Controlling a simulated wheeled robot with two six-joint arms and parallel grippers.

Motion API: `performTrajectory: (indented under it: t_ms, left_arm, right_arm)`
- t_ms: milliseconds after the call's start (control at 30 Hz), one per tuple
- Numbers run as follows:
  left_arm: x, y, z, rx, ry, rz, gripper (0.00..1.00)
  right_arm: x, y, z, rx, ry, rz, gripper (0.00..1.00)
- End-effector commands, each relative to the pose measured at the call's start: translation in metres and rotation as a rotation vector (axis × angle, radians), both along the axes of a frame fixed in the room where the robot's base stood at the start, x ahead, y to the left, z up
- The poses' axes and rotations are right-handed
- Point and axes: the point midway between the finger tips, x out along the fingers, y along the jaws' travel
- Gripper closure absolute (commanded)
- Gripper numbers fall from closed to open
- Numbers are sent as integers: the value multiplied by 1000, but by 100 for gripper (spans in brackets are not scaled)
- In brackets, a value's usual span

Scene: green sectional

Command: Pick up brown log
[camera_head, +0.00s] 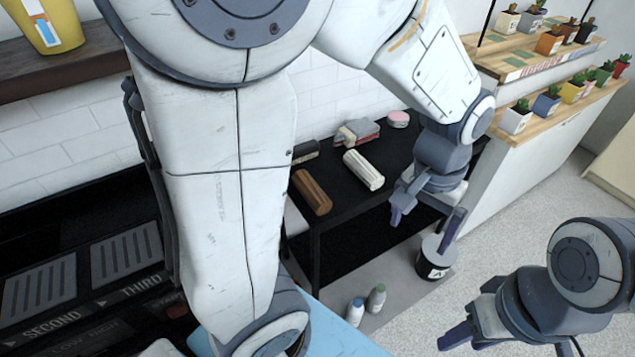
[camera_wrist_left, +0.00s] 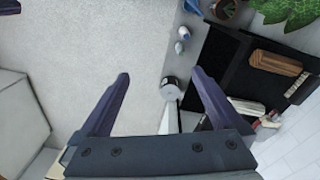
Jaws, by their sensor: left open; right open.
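The brown log (camera_head: 311,191) lies on the black table (camera_head: 335,211), near its front left edge. It also shows at the upper right of the left wrist view (camera_wrist_left: 275,62). A white log (camera_head: 363,170) lies to its right. My left gripper (camera_head: 424,222) is open and empty, fingers pointing down, beyond the table's right front edge and well to the right of the brown log. The left wrist view shows its spread fingers (camera_wrist_left: 160,76) with nothing between them. My right gripper (camera_head: 515,346) is open and apart from the table, at the lower right.
A dark log (camera_head: 304,152) and reddish items (camera_head: 357,132) lie at the table's back. A dark can (camera_head: 436,258) and two small bottles (camera_head: 376,298) stand below. A plant counter (camera_head: 545,115) is at right. My left arm covers the centre left.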

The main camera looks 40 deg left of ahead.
Motion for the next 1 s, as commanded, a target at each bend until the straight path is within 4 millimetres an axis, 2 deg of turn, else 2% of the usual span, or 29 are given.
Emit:
performTrajectory:
  t_ms: [33,67,100,167,200,267,300,400,500,600,667,900,1000]
  left_arm:
    - [38,27,-20,8,13,163,0]
    - [57,44,-28,11,17,252,0]
    - [80,69,-40,15,21,369,0]
    - [110,111,-59,20,28,540,0]
    - [125,141,-73,23,32,647,0]
    - [142,186,-93,26,38,798,0]
    - [149,215,-107,28,43,890,0]
    - [155,277,-135,32,50,1078,0]
    - [153,319,-155,35,55,1202,0]
    - [150,341,-167,37,57,1267,0]
    - [149,346,-175,37,60,1283,0]
    - [149,347,-211,37,59,1285,0]
    - [149,346,-218,36,58,1284,0]
  right_arm:
    - [0,0,-12,0,0,0,53]
    - [0,0,-15,0,0,0,53]
    - [0,0,-19,0,0,0,53]
    - [0,0,-25,0,0,0,53]
    - [0,0,-28,0,0,0,53]
    - [0,0,-33,0,0,0,53]
    - [0,0,-36,0,0,0,53]
    - [0,0,-41,0,0,0,53]
    - [0,0,-44,0,0,0,53]
    - [0,0,-45,0,0,0,53]
    - [0,0,-45,0,0,0,53]
    - [0,0,-44,0,0,0,53]
    - [0,0,-44,0,0,0,53]
